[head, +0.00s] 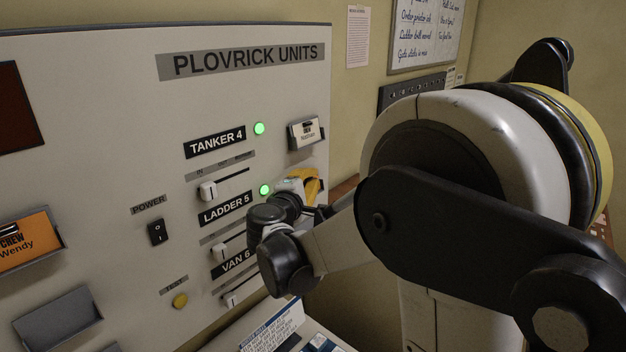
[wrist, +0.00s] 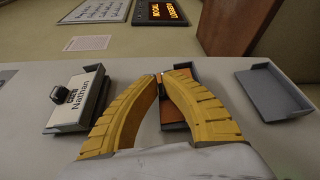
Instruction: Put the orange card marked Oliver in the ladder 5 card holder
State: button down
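The Ladder 5 row (head: 226,208) is on the console panel, with a lit green lamp beside its label. My gripper (head: 311,180) is just right of that lamp, by the panel. In the wrist view the yellow fingers of my gripper (wrist: 164,73) come close together at the tips. An orange-brown piece, likely a card (wrist: 178,103), shows behind the right finger, with a dark holder edge below it. The fingers cover most of it, and no name can be read. I cannot tell whether the fingertips touch it.
A white Nathan card (wrist: 82,103) sits in a holder left of my fingers; an empty grey holder (wrist: 275,93) is to their right. An orange Wendy card (head: 28,240) is in a holder at the far left, above an empty holder (head: 57,318). Sliders (head: 208,191) are close to my wrist.

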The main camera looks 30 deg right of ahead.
jog(key=c, duration=1.5)
grip_release()
jog(key=shift+c, duration=0.2)
jog(key=v, duration=1.2)
